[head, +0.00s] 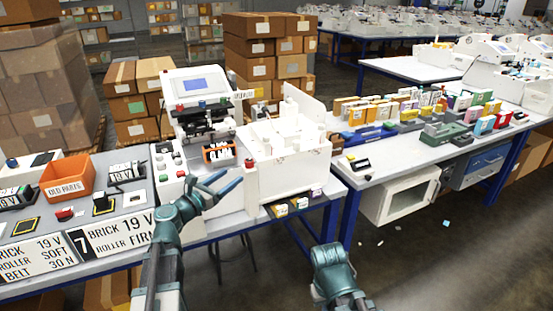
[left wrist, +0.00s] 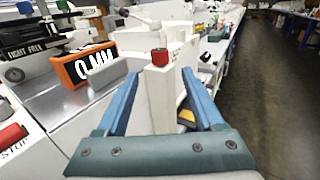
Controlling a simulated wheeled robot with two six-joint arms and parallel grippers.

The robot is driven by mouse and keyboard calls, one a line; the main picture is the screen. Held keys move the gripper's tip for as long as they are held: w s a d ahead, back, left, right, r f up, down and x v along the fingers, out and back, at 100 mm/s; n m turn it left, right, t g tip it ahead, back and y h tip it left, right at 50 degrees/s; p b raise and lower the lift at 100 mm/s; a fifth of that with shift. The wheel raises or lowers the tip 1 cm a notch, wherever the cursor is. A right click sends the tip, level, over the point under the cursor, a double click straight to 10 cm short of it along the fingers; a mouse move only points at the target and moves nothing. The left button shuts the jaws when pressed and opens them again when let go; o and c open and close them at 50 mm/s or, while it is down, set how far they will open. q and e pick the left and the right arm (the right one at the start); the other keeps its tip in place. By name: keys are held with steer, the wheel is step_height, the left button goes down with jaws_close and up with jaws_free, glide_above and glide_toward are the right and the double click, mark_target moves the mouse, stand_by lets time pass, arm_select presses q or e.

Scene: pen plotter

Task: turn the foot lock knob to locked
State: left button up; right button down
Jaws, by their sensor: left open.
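A red knob (head: 249,162) tops a narrow white post (head: 251,185) at the front left corner of the white machine housing. I cannot read a label that names it as the foot lock knob, nor tell how it is turned. The knob also shows in the left wrist view (left wrist: 159,57), centred ahead of the fingers. My left gripper (head: 233,182) is open and empty just left of the post. In the wrist view its blue fingers (left wrist: 161,72) appear on either side of the post, with no contact visible. My right gripper is out of view; only my right arm shows.
The plotter (head: 195,90) with its screen stands behind, with an orange-framed display (head: 218,152) near the gripper. An orange bin (head: 67,178) and label plates lie at left. A floor gap separates the tables.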

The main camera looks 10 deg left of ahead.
mark_target(249, 163)
arm_select(q)
steer(key=x, duration=1.3)
steer(key=shift+w+d, duration=0.1)
steer(key=shift+w, duration=0.3)
jaws_close()
